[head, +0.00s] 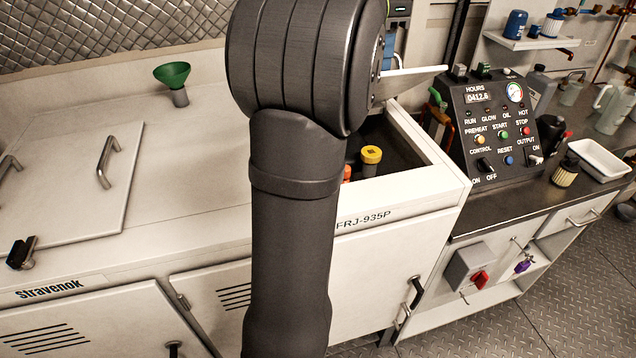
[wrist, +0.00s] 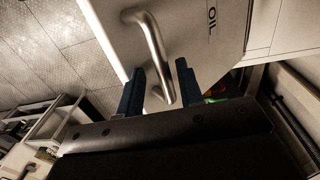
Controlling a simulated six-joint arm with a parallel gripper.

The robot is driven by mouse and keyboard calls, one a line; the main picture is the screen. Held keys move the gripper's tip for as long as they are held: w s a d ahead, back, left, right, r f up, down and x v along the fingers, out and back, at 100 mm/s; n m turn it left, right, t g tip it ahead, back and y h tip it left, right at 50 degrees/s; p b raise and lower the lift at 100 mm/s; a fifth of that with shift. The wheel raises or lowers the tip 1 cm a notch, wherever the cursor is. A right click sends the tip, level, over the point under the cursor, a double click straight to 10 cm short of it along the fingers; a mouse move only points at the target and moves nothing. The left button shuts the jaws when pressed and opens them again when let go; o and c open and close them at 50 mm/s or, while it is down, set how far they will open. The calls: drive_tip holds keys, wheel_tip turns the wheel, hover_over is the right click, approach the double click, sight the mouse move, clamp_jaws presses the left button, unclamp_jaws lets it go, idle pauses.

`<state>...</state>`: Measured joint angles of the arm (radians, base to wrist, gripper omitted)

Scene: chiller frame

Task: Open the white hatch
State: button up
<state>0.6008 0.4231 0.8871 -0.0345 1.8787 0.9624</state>
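The white hatch (wrist: 205,20), marked OIL, fills the top middle of the wrist view and carries a bent metal bar handle (wrist: 153,45). In the head view a thin white panel (head: 412,78), seen nearly edge-on above the open compartment, appears to be this hatch, raised. My gripper (wrist: 162,85) has its two dark blue fingers apart, with the lower end of the handle between them. A gap shows beside the left finger; contact on the right side is unclear. In the head view my arm hides the gripper and handle.
The open compartment (head: 440,177) holds a yellow-capped part (head: 371,156) and an orange one. A second lid (head: 75,185) with a handle lies shut at left, near a green funnel (head: 172,75). A control box (head: 491,125) and white tray (head: 600,160) stand at right.

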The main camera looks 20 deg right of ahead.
drive_tip(key=s+f+t, duration=0.3)
drive_tip(key=s+f, duration=0.7)
drive_tip(key=f, duration=0.5)
drive_tip(key=w+v, duration=0.1)
drive_tip(key=v, duration=1.7)
drive_tip(key=w+f+g, duration=0.1)
drive_tip(key=w, duration=0.4)
drive_tip(key=w+a+f, duration=0.1)
drive_tip(key=w, duration=0.4)
drive_tip(key=w+f+g, duration=0.1)
drive_tip(key=w, duration=0.4)
drive_tip(key=shift+w+a+f+g, duration=0.15)
drive_tip(key=shift+a+f+g, duration=0.15)
drive_tip(key=shift+a, duration=0.1)
wheel_tip(320, 180, down, 10)
wheel_tip(320, 180, up, 10)
drive_tip(key=shift+r, duration=0.1)
drive_tip(key=s+a+f+n+t, duration=0.1)
drive_tip(key=s+a+f+n, duration=0.3)
drive_tip(key=s+a+f, duration=0.2)
drive_tip(key=s+a+f+n+t+h, duration=0.1)
drive_tip(key=s+a+f+n, duration=0.4)
drive_tip(key=s+a, duration=0.5)
drive_tip(key=s+f+t, duration=0.1)
drive_tip(key=s+f, duration=0.1)
drive_tip(key=s, duration=0.3)
drive_tip(key=shift+a+f+t+h, duration=0.2)
drive_tip(key=shift+f+t+h, duration=0.1)
drive_tip(key=shift+s, duration=0.15)
